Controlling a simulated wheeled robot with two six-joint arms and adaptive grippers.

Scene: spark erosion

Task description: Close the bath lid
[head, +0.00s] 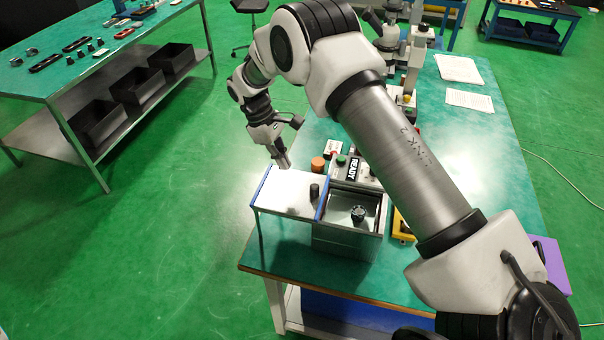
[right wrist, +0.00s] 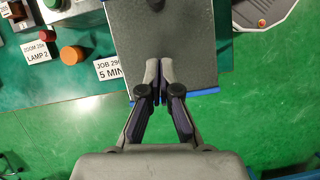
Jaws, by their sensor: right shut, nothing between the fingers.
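The bath (head: 372,240) is a grey metal box near the table's front edge. It is open at its right part, where a dark round part shows inside. The flat grey lid (head: 285,192) with blue edges sits to the left of the opening and reaches out past the table. A dark upright knob (head: 314,191) stands near its right end. In the right wrist view the lid (right wrist: 190,50) lies under the fingertips. My right gripper (head: 283,162) is shut and empty at the lid's outer part, away from the knob; I cannot tell whether it touches. My left gripper is not in view.
Behind the bath are an orange knob (head: 318,164), a READY sign (head: 352,170) and label cards, close to the lid. A microscope (head: 405,75) stands farther back. My right arm crosses over the table. The floor left of the lid is clear.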

